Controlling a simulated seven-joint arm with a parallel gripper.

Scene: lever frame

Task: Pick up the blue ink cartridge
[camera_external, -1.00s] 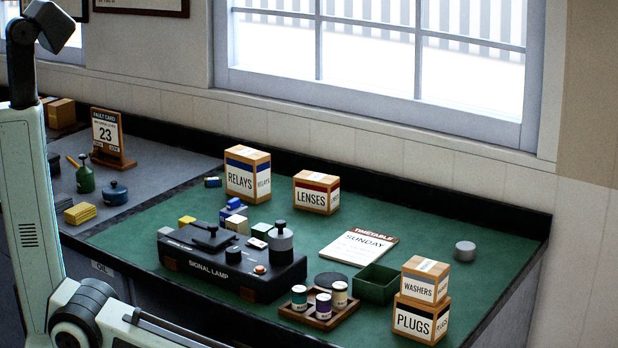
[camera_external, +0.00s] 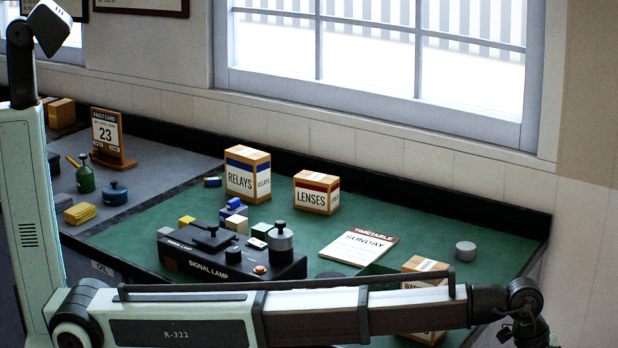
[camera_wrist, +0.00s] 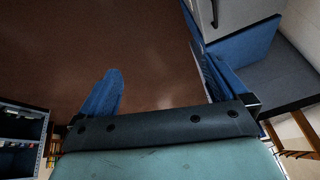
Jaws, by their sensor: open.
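A small dark blue cylinder (camera_external: 212,182) lies on the green mat left of the RELAYS box; it may be the blue ink cartridge, but it is too small to be sure. Small blue and white blocks (camera_external: 234,206) stand behind the signal lamp. My gripper (camera_external: 527,332) hangs at the lower right, partly cut off by the frame edge and away from these things. In the wrist view its blue fingers (camera_wrist: 158,75) are apart with nothing between them, above a brown floor. My arm hides the jar tray.
The black signal lamp unit (camera_external: 232,252) stands on the green mat (camera_external: 340,212). The RELAYS box (camera_external: 247,174) and LENSES box (camera_external: 316,192) stand at the back. A timetable card (camera_external: 358,247) and grey cylinder (camera_external: 465,251) lie right. My arm crosses the bench front.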

